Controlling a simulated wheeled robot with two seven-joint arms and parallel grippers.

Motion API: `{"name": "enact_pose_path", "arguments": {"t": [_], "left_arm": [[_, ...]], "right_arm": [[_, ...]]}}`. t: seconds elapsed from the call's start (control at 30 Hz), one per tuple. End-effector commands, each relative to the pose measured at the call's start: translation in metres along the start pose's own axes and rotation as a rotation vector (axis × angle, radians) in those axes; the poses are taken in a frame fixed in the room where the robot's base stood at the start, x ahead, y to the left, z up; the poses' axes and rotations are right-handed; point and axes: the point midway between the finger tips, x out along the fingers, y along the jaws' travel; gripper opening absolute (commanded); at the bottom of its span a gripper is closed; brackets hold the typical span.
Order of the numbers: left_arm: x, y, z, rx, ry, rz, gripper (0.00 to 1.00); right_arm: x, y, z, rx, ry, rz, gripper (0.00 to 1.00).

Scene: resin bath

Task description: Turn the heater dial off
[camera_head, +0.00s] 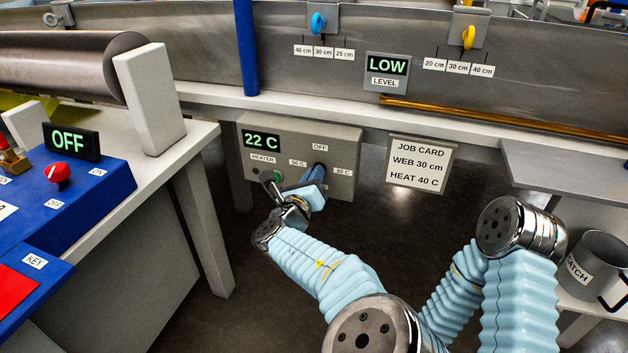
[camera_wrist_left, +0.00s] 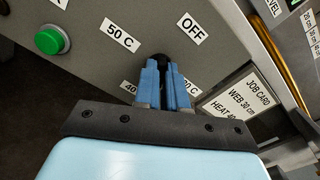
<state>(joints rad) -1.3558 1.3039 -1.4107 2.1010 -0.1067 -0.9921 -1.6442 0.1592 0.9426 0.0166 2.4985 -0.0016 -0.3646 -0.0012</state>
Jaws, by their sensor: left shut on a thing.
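The grey heater panel (camera_head: 345,150) hangs under the bath edge, with a green 22 C display (camera_head: 262,141) and labels for OFF and several temperatures. My left gripper (camera_head: 314,176) reaches the panel's lower right part. In the left wrist view its blue fingers (camera_wrist_left: 165,85) are shut on the black heater dial (camera_wrist_left: 160,59), which mostly hides between them. The OFF label (camera_wrist_left: 192,28) is up and right of the dial, and the 50 C label (camera_wrist_left: 120,35) is up and left. The dial's pointer is hidden, so its setting cannot be told. My right gripper is out of view.
A green button (camera_wrist_left: 52,40) sits on the same panel, left of the dial. A job card (camera_head: 420,165) hangs to the right. A white table with a blue control box (camera_head: 90,200) stands at left. A grey jug (camera_head: 597,268) stands at right.

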Motion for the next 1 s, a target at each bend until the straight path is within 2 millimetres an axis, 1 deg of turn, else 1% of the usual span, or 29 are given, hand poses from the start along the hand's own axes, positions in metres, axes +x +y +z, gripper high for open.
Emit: {"name": "enact_pose_path", "arguments": {"t": [0.03, 0.57, 1.0], "left_arm": [[0.000, 0.002, -0.002, -0.046, -0.001, 0.000, 0.00], [0.000, 0.003, -0.002, -0.551, -0.001, -0.001, 0.00], [0.000, 0.005, -0.004, -0.967, 0.000, 0.000, 0.00]], "right_arm": [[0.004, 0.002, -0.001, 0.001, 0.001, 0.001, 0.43], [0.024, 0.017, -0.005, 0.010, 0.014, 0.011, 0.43], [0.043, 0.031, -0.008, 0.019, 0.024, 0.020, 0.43]]}}
